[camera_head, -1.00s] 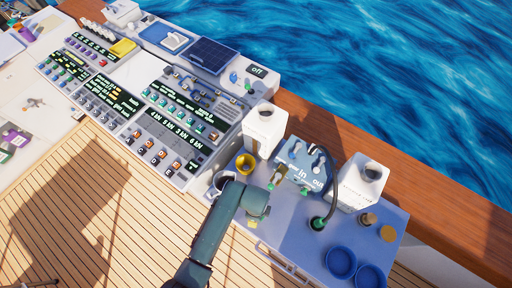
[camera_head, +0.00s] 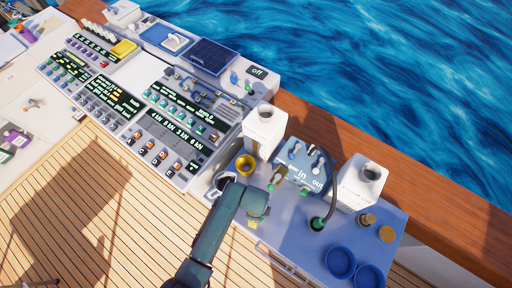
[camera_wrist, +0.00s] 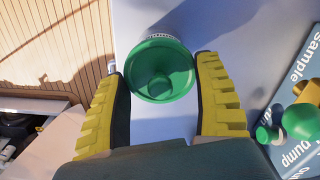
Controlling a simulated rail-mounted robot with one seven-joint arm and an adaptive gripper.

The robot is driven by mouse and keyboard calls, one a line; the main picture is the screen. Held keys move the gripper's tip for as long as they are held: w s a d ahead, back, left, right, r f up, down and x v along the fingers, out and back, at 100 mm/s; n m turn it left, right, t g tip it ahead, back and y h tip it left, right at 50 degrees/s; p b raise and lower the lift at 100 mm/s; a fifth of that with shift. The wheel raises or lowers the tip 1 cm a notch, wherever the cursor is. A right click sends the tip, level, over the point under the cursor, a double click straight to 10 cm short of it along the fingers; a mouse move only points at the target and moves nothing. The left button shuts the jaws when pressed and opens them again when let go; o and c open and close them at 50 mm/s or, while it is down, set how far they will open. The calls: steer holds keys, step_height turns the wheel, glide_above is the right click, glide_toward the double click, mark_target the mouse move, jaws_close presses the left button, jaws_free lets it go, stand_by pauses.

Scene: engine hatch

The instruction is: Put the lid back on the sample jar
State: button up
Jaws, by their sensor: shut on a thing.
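A green round lid (camera_wrist: 158,70) with a raised middle is between the fingertips of my gripper (camera_wrist: 160,82) in the wrist view. My gripper is shut on it. A white ridged edge (camera_wrist: 162,36) shows just behind the lid's far side; I cannot tell whether the lid touches it or sits square on it. In the head view my gripper (camera_head: 254,218) is over the left end of the blue-grey bench top (camera_head: 290,235), and my arm hides the lid.
A yellow cup (camera_head: 246,166), a white canister (camera_head: 264,132) and a blue pump box (camera_head: 302,168) with a dark hose stand behind my gripper. Another white canister (camera_head: 360,183) and blue round dishes (camera_head: 340,262) are to the right. A control panel (camera_head: 150,110) lies left.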

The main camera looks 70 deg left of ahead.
steer(key=o, duration=0.8)
steer(key=shift+o, duration=0.4)
step_height(320, 180, up, 7)
steer(key=p, duration=0.7)
steer(key=shift+p, duration=0.35)
jaws_close()
stand_by(0.6)
